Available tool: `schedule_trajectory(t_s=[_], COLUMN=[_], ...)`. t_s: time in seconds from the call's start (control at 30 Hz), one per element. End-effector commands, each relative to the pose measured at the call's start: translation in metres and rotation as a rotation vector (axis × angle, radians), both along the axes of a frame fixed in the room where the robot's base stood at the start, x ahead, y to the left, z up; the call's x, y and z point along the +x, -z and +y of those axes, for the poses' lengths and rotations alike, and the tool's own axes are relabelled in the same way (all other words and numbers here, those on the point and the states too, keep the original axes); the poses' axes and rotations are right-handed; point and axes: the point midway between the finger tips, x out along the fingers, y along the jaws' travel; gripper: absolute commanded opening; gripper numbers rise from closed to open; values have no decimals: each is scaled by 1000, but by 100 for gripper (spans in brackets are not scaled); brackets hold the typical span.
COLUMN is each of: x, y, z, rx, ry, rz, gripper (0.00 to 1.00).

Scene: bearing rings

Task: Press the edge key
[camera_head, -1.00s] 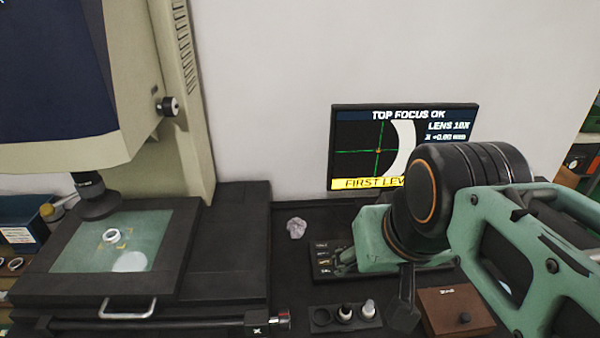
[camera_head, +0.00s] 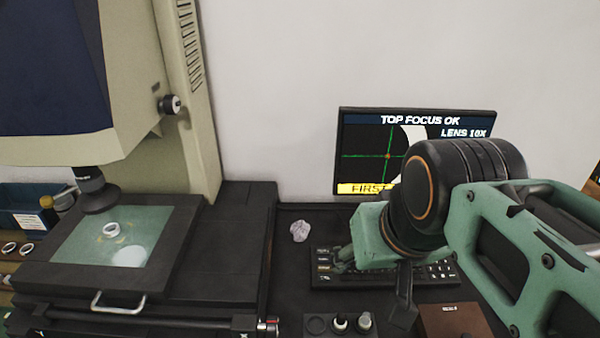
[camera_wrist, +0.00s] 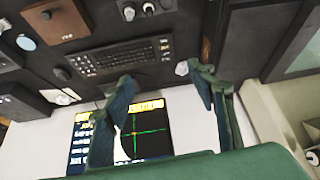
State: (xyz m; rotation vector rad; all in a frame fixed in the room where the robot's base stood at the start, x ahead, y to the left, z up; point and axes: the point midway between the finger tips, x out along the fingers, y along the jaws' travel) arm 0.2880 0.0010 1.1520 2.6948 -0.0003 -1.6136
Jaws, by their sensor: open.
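The black keyboard (camera_head: 320,283) lies on the dark bench below the monitor, with a column of small labelled keys (camera_head: 323,267) at its left end, one yellowish. The labels are too small to read, so I cannot tell which is the edge key. My gripper (camera_head: 343,260) is open and empty, its fingertips close to the labelled keys in the head view. Contact cannot be told. In the wrist view, the open fingers (camera_wrist: 158,74) point towards the keyboard (camera_wrist: 120,60), which shows upside down. My wrist hides part of the keyboard and monitor in the head view.
The monitor (camera_head: 365,150) reads "TOP FOCUS OK" and "LENS 10X". A crumpled paper ball (camera_head: 299,231) lies left of the keyboard. The measuring machine's stage (camera_head: 60,275) with a ring (camera_head: 111,229) is at left.

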Motion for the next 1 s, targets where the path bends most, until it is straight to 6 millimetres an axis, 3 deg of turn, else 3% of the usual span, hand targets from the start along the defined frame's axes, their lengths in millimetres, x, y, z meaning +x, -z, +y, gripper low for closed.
schedule_trajectory(t_s=[0.07,0.43,1.0], x=[0,0,0], y=[0,0,0], z=[0,0,0], rx=[0,0,0], ry=[0,0,0], rz=[0,0,0], gripper=[41,0,0])
